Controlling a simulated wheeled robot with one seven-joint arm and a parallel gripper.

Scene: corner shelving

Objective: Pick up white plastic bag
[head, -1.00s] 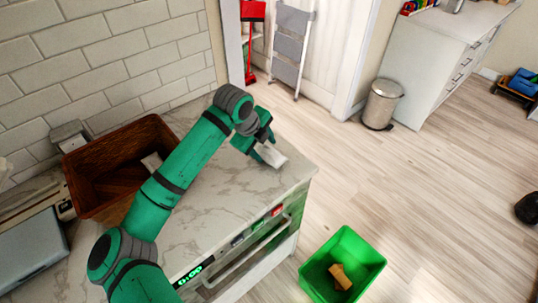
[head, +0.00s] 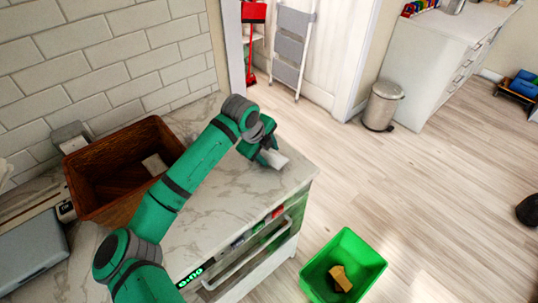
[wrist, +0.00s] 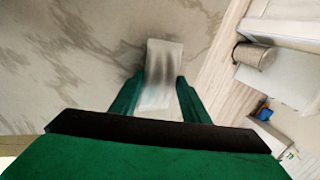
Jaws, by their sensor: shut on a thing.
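The white plastic bag (wrist: 161,65) is a small, pale, crinkled packet between the two green fingers of my gripper (wrist: 157,92) in the wrist view. In the head view my gripper (head: 264,154) is over the marble counter near its right corner, shut on the bag (head: 276,158). The bag's outer end sticks out past the fingertips. I cannot tell whether the bag still touches the counter (head: 221,208).
A brown wicker basket (head: 90,196) with a pale item inside stands on the counter at left. A green bin (head: 313,277) holding a tan object stands on the floor in front. A metal trash can (head: 383,104) stands farther back. Open wooden floor lies to the right.

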